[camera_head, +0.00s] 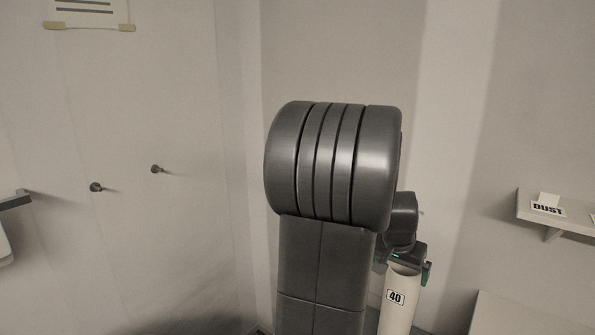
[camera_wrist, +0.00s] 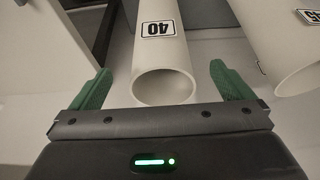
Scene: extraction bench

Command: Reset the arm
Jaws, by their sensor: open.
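My gripper (camera_wrist: 162,88) is open, with its two green fingers spread to either side of a white pipe marked 40 (camera_wrist: 160,50) in the wrist view. The pipe's open end faces my gripper, and the fingers appear clear of its sides. In the head view, the same white pipe (camera_head: 397,312) shows at the lower right, below my gripper (camera_head: 408,266). My dark grey arm fills the middle of the head view and hides part of what is behind it.
A second white pipe (camera_wrist: 283,50) with a number label stands at the right in the wrist view. In the head view, a shelf (camera_head: 575,222) at the right bears a DUST label (camera_head: 548,209). Two dark pegs (camera_head: 97,187) stick out of the left wall, and a pale surface (camera_head: 520,318) is at lower right.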

